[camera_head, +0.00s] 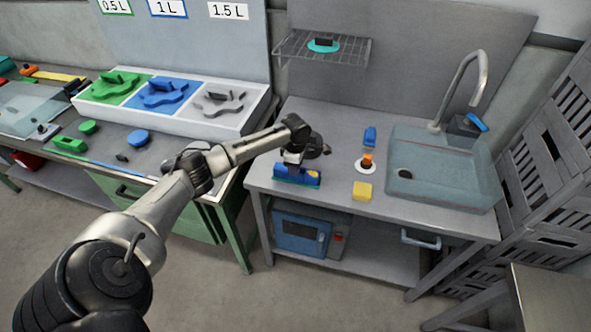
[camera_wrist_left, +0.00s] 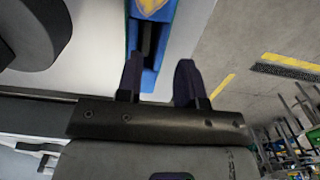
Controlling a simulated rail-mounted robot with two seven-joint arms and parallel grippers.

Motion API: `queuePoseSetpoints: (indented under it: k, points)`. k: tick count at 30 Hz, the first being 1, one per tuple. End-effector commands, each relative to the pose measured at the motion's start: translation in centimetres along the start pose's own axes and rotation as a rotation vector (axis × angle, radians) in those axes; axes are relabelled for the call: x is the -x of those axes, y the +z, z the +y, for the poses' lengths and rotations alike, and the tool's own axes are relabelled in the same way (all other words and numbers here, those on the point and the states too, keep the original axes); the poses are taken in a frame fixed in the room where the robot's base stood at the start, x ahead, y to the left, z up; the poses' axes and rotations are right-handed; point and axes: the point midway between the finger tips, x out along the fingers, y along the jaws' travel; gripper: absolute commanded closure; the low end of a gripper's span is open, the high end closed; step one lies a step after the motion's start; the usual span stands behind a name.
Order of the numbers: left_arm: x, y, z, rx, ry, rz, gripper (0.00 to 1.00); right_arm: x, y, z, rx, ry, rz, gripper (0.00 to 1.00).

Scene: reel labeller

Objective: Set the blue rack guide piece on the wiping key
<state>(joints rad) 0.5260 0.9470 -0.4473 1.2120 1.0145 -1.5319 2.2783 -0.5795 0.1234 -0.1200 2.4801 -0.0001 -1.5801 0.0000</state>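A blue piece (camera_head: 290,174) with yellow marks and a teal lower edge sits at the front left of the grey sink counter. In the left wrist view, a blue piece (camera_wrist_left: 148,78) with a yellow mark and a dark slot lies beyond the fingers. My left gripper (camera_head: 296,158) is over this piece; its two dark fingers (camera_wrist_left: 158,84) are apart, with part of the blue between them and no clear grip. A smaller blue block (camera_head: 370,136) lies further back on the counter. I cannot tell which item is the wiping key. My right gripper is out of view.
An orange knob on a white disc (camera_head: 366,163), a yellow block (camera_head: 362,191) and the sink (camera_head: 440,175) are to the right. A wire shelf (camera_head: 345,58) hangs above. A white tray (camera_head: 228,128) with green, blue and grey sections stands on the left bench.

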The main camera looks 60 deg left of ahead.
Motion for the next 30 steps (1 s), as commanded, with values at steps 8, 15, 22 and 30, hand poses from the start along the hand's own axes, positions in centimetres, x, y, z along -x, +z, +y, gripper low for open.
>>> queuePoseSetpoints:
  k: [8, 15, 22, 30]
  points:
    - [5.7, 0.0, 0.1, 0.0, 0.002, -0.002, 0.65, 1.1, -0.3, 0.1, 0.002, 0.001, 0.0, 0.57]
    - [9.5, 0.1, 0.1, -0.001, 0.001, -0.002, 0.65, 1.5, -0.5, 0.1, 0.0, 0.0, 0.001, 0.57]
    - [11.4, 0.0, 0.1, 0.0, 0.0, -0.001, 0.65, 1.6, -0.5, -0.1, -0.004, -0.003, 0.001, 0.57]
    - [8.2, 2.4, -2.7, -0.209, -0.004, 0.02, 0.65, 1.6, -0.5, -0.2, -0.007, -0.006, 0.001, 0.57]
